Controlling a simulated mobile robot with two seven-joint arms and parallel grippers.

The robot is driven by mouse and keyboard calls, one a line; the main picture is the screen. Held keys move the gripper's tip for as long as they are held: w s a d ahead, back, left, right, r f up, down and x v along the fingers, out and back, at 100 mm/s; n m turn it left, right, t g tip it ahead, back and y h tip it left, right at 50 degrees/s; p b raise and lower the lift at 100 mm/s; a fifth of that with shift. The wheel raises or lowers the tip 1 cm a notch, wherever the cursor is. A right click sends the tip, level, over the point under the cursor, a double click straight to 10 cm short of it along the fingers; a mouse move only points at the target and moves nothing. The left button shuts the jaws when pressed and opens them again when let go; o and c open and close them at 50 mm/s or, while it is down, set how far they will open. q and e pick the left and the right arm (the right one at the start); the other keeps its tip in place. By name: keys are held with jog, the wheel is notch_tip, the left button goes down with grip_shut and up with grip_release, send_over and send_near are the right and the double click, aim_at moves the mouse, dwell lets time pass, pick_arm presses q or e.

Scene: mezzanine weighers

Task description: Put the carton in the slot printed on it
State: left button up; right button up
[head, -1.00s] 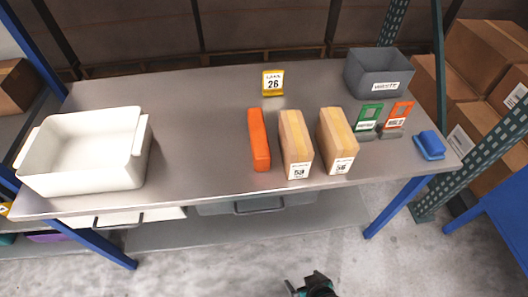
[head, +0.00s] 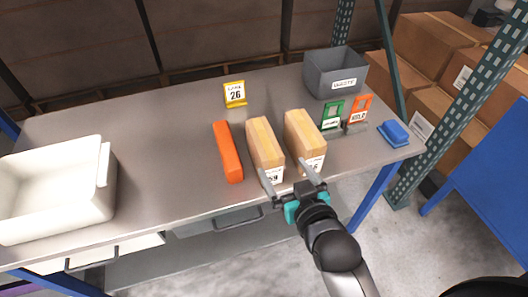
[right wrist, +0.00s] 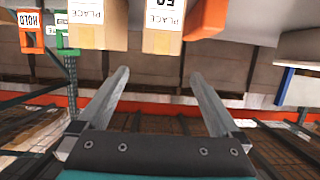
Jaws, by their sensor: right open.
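Two tan cartons stand side by side on the grey bench: a left carton (head: 265,143) and a right carton (head: 303,135). Each has a white label at its front end; my fingers partly cover the labels in the head view. In the right wrist view, the left carton (right wrist: 162,38) and right carton (right wrist: 97,35) show at the top, their labels upside down and cut off. My right gripper (head: 288,175) is open and empty at the bench's front edge, its fingers pointing toward the cartons. My left gripper is out of view.
An orange block (head: 228,152) lies left of the cartons. A yellow "26" sign (head: 235,94) stands behind. A grey waste bin (head: 318,82), green holder (head: 331,115), orange holder (head: 359,108) and blue block (head: 394,132) are right. A white tub (head: 108,180) stands left.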

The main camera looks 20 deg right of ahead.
jog(key=b, duration=0.2)
send_near(265, 139)
jog(key=x, duration=0.5)
jog(key=shift+f, duration=0.45)
jog(key=shift+r+b+x, duration=0.15)
jog(key=shift+b+x, duration=0.25)
jog(key=shift+x, duration=1)
jog(key=shift+r+b+x, duration=0.15)
jog(key=shift+b+x, duration=0.2)
jog(key=shift+x, duration=1.05)
jog(key=shift+c, duration=0.4)
grip_shut()
jog(key=shift+r, duration=0.15)
